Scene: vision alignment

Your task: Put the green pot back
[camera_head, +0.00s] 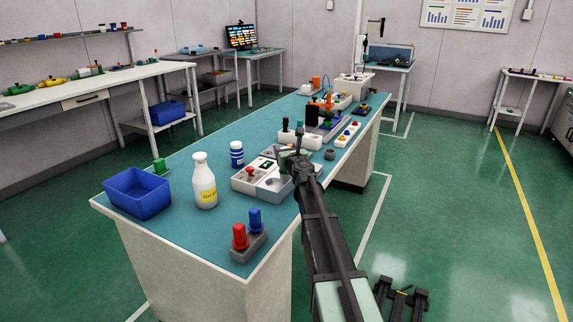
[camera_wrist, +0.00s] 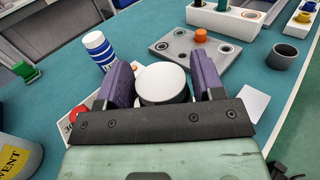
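No green pot can be made out with certainty. A small green object (camera_head: 159,165) stands on the bench behind the blue bin, and it also shows at the left of the wrist view (camera_wrist: 25,73). My gripper (camera_head: 297,158) is over the bench near the white device with a grey dish. In the wrist view its two purple fingers (camera_wrist: 165,75) are spread, with a white-topped round object (camera_wrist: 163,82) between them; a gap shows at the right finger. Beyond lies a grey plate with round wells (camera_wrist: 178,45), an orange piece (camera_wrist: 200,36) on it.
The blue bin (camera_head: 125,183), solvent bottle (camera_head: 204,183), blue-banded bottle (camera_head: 237,154) and a grey block with red and blue pegs (camera_head: 243,250) stand at the near end. A grey cup (camera_wrist: 285,56) and white racks (camera_head: 347,134) are farther along. Bare bench shows at the left.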

